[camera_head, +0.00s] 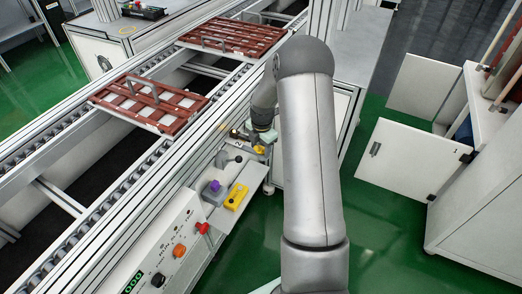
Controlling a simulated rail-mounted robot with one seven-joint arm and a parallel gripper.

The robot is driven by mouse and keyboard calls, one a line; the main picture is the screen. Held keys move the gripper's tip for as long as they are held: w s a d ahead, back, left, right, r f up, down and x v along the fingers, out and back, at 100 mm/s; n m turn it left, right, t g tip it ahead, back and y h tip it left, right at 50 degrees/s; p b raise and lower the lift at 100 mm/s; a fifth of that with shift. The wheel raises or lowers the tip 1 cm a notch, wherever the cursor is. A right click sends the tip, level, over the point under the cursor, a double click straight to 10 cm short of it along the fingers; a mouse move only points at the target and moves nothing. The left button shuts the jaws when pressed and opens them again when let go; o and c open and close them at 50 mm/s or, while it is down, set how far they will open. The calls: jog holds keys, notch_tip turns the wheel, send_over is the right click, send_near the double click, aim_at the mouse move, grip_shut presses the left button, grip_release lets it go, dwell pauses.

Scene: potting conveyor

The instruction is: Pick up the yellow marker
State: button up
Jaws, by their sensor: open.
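My arm reaches down from the upper middle, and its end with my gripper (262,139) is small and partly hidden beside the conveyor's side rail. My gripper is open. A small yellow thing (259,149) shows right at the gripper's end, on or above a light shelf. It is too small for me to tell whether it is the yellow marker. I cannot tell whether the gripper touches it. No other thing in view is clearly a marker.
A yellow box (237,197) and a grey box with a purple top (214,191) sit along the conveyor's side. A control panel (175,248) with knobs is below them. Red-brown slatted trays (207,104) lie on the conveyor. An open white cabinet (414,160) stands right; green floor lies between.

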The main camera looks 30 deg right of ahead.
aim_at(261, 147)
grip_shut()
jog(key=shift+r, duration=0.1)
jog(key=shift+r, duration=0.25)
jog(key=r, duration=0.3)
jog(key=shift+s+r, duration=0.1)
jog(key=shift+s, duration=0.1)
jog(key=s+a+r, duration=0.3)
jog(key=s+r, duration=0.6)
jog(key=s, duration=0.4)
jog(key=w+a+m+p, duration=0.2)
jog(key=a+m+p, duration=0.2)
jog(key=a+m, duration=0.3)
jog(key=w+a+f+m+p, duration=0.1)
jog(key=w+a+m+p, duration=0.2)
jog(key=m, duration=1.1)
jog(key=a+p, duration=0.2)
jog(key=a, duration=0.2)
jog(key=shift+f+g+h+p, duration=0.15)
jog(key=shift+g+h+p, duration=0.15)
jog(key=shift+h, duration=0.1)
